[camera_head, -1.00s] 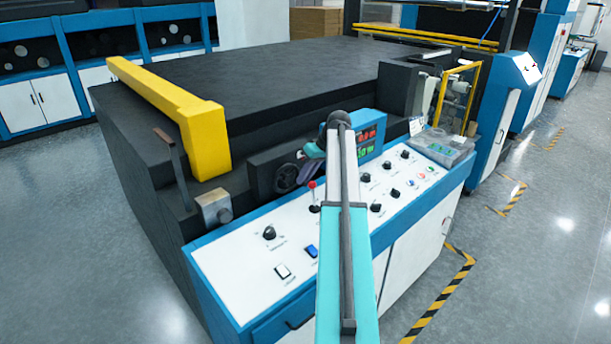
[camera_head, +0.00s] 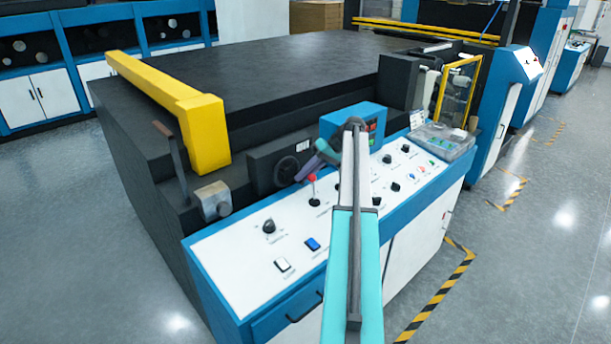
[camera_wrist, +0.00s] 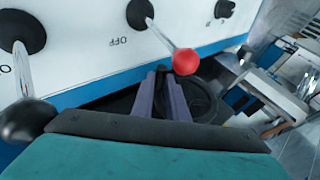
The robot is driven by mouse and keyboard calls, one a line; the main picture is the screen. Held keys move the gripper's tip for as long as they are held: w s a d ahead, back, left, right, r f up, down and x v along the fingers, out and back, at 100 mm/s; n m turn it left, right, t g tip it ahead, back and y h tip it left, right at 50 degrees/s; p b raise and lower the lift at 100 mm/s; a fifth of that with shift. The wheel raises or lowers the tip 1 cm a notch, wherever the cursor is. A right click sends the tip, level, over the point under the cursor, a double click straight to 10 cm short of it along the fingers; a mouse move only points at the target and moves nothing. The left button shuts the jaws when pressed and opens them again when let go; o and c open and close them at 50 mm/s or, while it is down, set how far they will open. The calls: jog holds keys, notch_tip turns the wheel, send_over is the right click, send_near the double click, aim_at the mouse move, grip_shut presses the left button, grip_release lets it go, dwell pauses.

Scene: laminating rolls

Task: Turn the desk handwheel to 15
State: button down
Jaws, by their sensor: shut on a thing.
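The desk handwheel (camera_head: 286,170) is a black wheel on the dark box front behind the white control panel. In the wrist view its round rim (camera_wrist: 207,98) shows just beyond my fingers. My gripper (camera_head: 299,174) has purple fingers and reaches the right side of the wheel. In the wrist view the fingers (camera_wrist: 165,90) are shut on a dark part of the handwheel, seemingly its handle, which they partly hide. A small white plate (camera_head: 303,146) sits above right of the wheel; its marking is too small to read.
A red-knobbed lever (camera_head: 313,188) stands on the panel close to my gripper; in the wrist view its red ball (camera_wrist: 186,62) is beside the fingers. Black knobs (camera_head: 269,227) and switches line the panel. A blue display box (camera_head: 350,117) stands behind my arm.

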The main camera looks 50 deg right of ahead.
jog(key=c, duration=1.7)
grip_release()
jog(key=shift+c, duration=0.2)
jog(key=shift+b+v, duration=0.4)
jog(key=shift+v, duration=0.4)
jog(key=b+v, duration=0.3)
jog(key=v, duration=0.9)
jog(key=shift+s, duration=0.1)
